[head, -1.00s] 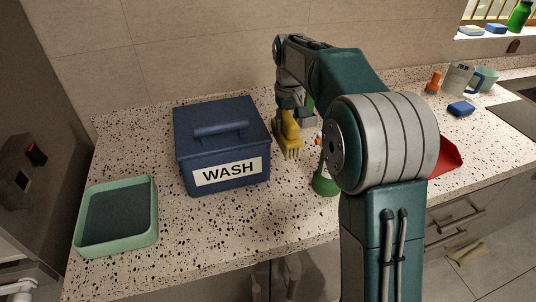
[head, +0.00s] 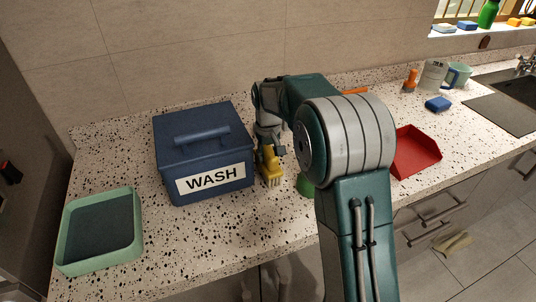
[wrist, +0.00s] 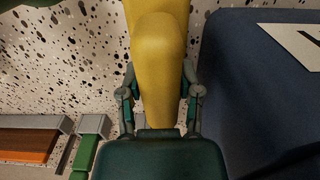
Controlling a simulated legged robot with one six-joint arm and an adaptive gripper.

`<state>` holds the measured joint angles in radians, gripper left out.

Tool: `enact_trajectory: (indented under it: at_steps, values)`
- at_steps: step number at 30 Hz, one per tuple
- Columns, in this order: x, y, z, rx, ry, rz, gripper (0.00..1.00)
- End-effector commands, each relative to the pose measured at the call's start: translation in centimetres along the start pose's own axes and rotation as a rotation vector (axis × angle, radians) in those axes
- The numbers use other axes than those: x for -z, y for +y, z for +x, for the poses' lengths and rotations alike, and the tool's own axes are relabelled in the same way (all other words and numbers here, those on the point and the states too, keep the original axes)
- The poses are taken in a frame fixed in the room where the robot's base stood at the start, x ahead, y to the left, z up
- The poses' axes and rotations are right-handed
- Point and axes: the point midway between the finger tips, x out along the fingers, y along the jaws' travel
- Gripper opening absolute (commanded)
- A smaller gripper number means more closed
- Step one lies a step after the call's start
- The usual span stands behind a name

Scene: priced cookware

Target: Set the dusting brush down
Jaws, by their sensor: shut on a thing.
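The yellow dusting brush (head: 269,168) is upright in the head view, bristles down, just right of the blue WASH box. Its yellow handle (wrist: 158,60) fills the middle of the wrist view. My gripper (wrist: 160,95) is shut on the handle, with a finger on each side. In the head view my gripper (head: 268,147) is partly hidden by my own wrist. The bristles are at or close above the speckled counter; I cannot tell whether they touch.
The blue WASH box (head: 203,150) stands close beside the brush. A green tray (head: 137,215) lies at the left. A green object (head: 305,186) is partly hidden behind my arm. Counter (head: 235,225) in front is clear.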

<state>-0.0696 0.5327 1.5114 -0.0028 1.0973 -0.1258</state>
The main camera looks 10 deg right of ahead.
Motion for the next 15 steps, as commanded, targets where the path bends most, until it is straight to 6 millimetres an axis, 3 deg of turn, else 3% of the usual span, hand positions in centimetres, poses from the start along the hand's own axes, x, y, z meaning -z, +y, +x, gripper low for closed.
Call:
enact_trajectory:
  at_steps: [5,6,7,15]
  values:
    - [0.00,0.00,0.12,0.000,0.000,0.000,0.00]
    - [0.00,0.00,0.09,0.000,0.000,0.000,0.63]
    - [0.00,0.00,0.09,0.000,0.000,0.000,0.76]
    - [0.00,0.00,0.08,0.000,-0.001,0.000,0.79]
